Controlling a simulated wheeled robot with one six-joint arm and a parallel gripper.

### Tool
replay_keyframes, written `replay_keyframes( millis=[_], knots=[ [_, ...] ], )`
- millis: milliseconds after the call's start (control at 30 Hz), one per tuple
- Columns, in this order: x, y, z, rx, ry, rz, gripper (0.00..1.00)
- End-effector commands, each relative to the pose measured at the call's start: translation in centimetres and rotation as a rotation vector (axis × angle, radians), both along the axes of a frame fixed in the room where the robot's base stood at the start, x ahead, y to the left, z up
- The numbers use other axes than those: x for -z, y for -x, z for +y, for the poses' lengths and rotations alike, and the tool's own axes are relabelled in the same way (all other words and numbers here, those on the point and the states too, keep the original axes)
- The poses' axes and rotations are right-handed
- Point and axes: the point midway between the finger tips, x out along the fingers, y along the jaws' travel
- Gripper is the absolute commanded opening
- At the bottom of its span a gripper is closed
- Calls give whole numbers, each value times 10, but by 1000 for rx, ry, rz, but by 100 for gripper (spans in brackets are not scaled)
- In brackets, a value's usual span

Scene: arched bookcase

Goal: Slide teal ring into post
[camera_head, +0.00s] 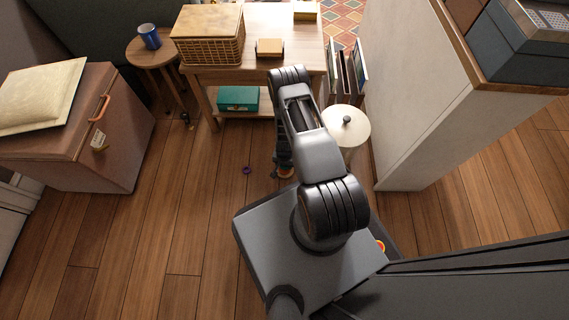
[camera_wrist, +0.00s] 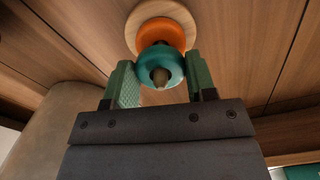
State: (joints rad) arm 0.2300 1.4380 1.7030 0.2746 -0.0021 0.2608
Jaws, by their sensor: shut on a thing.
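In the wrist view, my gripper (camera_wrist: 159,72) is shut on the teal ring (camera_wrist: 174,60), with one green finger on each side. The brown tip of the post (camera_wrist: 160,78) shows through the ring's hole, so the ring appears to be around the post. An orange ring (camera_wrist: 160,30) lies beyond it on the round pale wooden base (camera_wrist: 185,18). How far the teal ring is from the orange ring is hard to tell.
A wooden table (camera_head: 245,76) with a lower shelf holding a teal box (camera_head: 238,98) stands behind. A round pale stool-like thing (camera_head: 347,127) and white cabinet (camera_head: 420,95) are right. Floor at left is open.

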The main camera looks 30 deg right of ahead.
Motion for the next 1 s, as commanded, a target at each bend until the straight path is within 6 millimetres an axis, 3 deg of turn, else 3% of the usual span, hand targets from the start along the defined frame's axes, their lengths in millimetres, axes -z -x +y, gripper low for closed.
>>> replay_keyframes(
  millis=[933,967,1000],
  knots=[
    [25,0,0,0,0,0,29],
    [24,0,0,0,0,0,52],
    [24,0,0,0,0,0,56]
  ],
)
